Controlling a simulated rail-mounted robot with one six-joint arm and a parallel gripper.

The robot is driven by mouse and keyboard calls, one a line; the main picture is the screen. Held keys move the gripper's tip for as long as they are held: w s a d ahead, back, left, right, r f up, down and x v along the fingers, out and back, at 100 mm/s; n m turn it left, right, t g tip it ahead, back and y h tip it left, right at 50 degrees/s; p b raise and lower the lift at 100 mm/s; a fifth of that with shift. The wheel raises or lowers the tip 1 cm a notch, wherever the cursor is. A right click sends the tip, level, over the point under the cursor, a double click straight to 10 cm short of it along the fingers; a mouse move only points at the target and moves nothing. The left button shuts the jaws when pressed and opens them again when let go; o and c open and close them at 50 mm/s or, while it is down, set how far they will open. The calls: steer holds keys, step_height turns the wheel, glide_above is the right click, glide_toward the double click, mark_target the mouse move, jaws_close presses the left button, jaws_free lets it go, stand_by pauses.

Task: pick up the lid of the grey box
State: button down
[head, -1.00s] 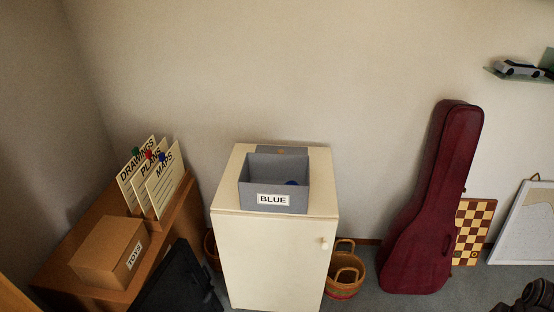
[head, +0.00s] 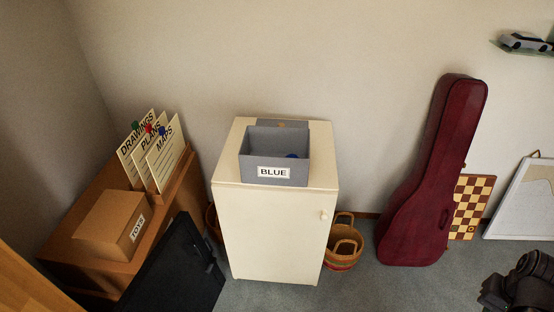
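The grey box (head: 245,168), labelled BLUE, stands open on top of a cream cabinet (head: 270,235). A small part of a blue thing (head: 292,155) shows inside it. A flat grey piece with a small brown patch, which looks like the lid (head: 318,125), is behind the box on the cabinet top. The box hides its front part, and I cannot tell whether it lies flat or leans. My gripper is not recognisable in the head view.
On the left, a brown desk (head: 75,265) holds a TOYS carton (head: 105,222) and upright cards (head: 165,155). A black panel (head: 175,270) leans beside the cabinet. A basket (head: 343,245) and a red instrument case (head: 435,180) stand right. An unclear dark object (head: 525,285) fills the lower right corner.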

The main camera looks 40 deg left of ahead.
steer(key=c, duration=0.7)
jaws_free()
steer(key=shift+d, duration=0.1)
